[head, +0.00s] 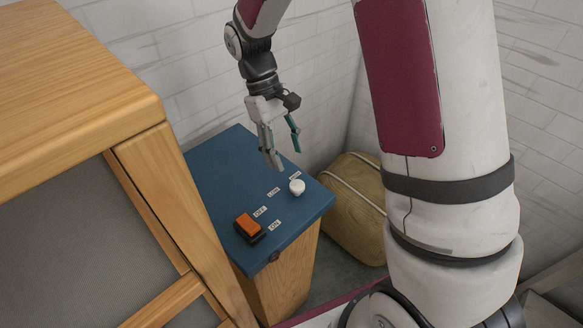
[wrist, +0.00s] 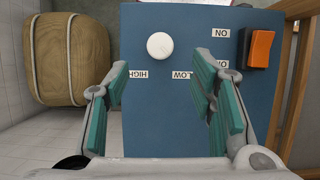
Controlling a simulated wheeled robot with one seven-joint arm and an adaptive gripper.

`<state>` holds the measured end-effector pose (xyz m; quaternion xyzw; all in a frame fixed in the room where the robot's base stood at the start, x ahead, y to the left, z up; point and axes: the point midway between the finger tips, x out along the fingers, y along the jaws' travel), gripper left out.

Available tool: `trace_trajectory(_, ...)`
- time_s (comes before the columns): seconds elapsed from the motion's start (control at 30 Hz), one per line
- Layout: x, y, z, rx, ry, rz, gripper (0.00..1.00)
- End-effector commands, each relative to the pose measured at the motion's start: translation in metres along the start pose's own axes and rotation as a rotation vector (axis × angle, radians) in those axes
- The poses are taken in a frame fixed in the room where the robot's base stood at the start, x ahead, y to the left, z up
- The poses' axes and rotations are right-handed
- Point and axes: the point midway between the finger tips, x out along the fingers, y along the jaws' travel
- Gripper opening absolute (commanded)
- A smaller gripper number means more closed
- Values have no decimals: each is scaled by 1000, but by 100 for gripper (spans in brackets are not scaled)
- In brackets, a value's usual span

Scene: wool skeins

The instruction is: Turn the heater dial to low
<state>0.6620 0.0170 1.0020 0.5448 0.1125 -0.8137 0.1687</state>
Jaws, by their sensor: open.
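The heater dial is a round white knob (head: 297,187) on the blue top (head: 222,163) of a wooden stand. Labels LOW (head: 273,192) and HIGH (head: 294,177) sit beside it. In the wrist view the dial (wrist: 160,46) is ahead of the fingertips, with HIGH (wrist: 138,74) and LOW (wrist: 182,75) between it and my gripper. The dial's pointer direction is too small to tell. My gripper (head: 283,158) is open and empty above the blue top, apart from the dial. Its two teal-padded fingers also show in the wrist view (wrist: 160,75).
An orange rocker switch (head: 248,226) with OFF and ON labels is on the same top, near the dial. A wooden cabinet (head: 75,85) stands close on the left. A tan strapped bundle (head: 352,205) lies on the floor beyond the stand. White brick walls are behind.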

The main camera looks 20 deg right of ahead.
Motion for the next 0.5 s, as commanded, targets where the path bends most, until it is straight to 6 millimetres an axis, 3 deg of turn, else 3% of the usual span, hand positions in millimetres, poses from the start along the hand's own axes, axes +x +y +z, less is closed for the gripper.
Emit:
trace_trajectory(0.2, -31, 0, -1, -1, 1, 0, 51)
trace_trajectory(0.5, -40, 0, 0, -1, 0, -1, 51)
